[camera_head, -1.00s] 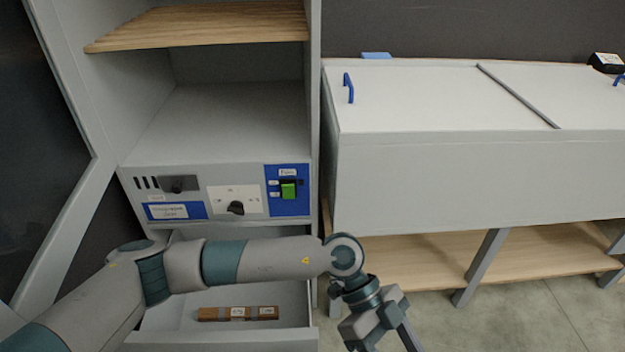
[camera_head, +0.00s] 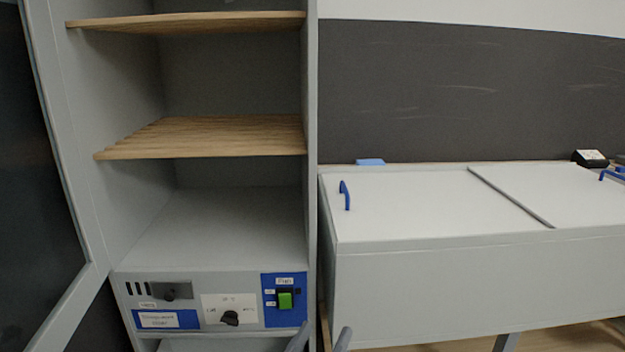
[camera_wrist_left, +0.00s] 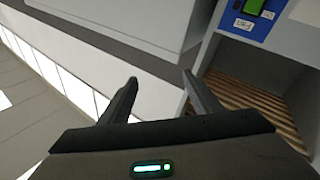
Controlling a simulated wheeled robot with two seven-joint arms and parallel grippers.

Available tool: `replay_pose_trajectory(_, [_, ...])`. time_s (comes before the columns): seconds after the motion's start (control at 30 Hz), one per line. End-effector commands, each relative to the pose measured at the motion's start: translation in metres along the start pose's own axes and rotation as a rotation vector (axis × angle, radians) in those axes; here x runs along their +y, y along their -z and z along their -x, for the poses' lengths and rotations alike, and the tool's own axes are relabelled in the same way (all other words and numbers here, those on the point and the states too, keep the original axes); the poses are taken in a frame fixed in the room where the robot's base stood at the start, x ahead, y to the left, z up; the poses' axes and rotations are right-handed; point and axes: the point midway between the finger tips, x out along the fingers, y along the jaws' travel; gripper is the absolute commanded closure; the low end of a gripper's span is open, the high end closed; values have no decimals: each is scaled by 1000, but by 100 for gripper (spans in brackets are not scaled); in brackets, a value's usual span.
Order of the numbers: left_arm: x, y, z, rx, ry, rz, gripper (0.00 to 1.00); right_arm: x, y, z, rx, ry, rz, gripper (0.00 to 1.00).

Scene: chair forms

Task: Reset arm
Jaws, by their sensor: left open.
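My left gripper (camera_head: 320,341) shows only as two grey fingertips at the bottom edge of the head view, in front of the right edge of the cabinet's control panel. In the left wrist view the left gripper (camera_wrist_left: 158,84) has its two fingers spread apart with nothing between them. It is open and empty. The rest of the left arm is outside the head view. My right gripper is in neither view.
A tall grey cabinet (camera_head: 312,130) with wooden shelves (camera_head: 215,138) stands open at left. Its control panel (camera_head: 245,285) has a black knob (camera_head: 230,318) and a green switch (camera_head: 285,300). A white-topped bench (camera_head: 420,205) with blue handles (camera_head: 345,195) is at right.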

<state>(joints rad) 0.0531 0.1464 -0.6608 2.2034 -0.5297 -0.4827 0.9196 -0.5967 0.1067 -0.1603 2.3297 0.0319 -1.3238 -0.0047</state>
Motion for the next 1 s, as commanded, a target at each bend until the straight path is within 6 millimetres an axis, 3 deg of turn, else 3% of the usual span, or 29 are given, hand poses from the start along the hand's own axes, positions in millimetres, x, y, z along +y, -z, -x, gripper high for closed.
replay_pose_trajectory(0.03, [-26,-16,15,-63,86,-6,43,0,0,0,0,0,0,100])
replay_pose_trajectory(0.2, [-99,-67,75,-305,317,-55,43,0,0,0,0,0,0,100])
replay_pose_trajectory(0.27, [-119,-85,102,-401,380,-71,43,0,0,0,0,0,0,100])
replay_pose_trajectory(0.4, [-153,-124,174,-639,489,-105,43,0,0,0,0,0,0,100])
replay_pose_trajectory(0.6, [-173,-159,272,-945,553,-135,43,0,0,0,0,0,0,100])
replay_pose_trajectory(0.8, [-174,-174,333,-1132,554,-145,43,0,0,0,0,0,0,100])
replay_pose_trajectory(1.0, [-171,-180,380,-1270,540,-146,43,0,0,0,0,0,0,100])
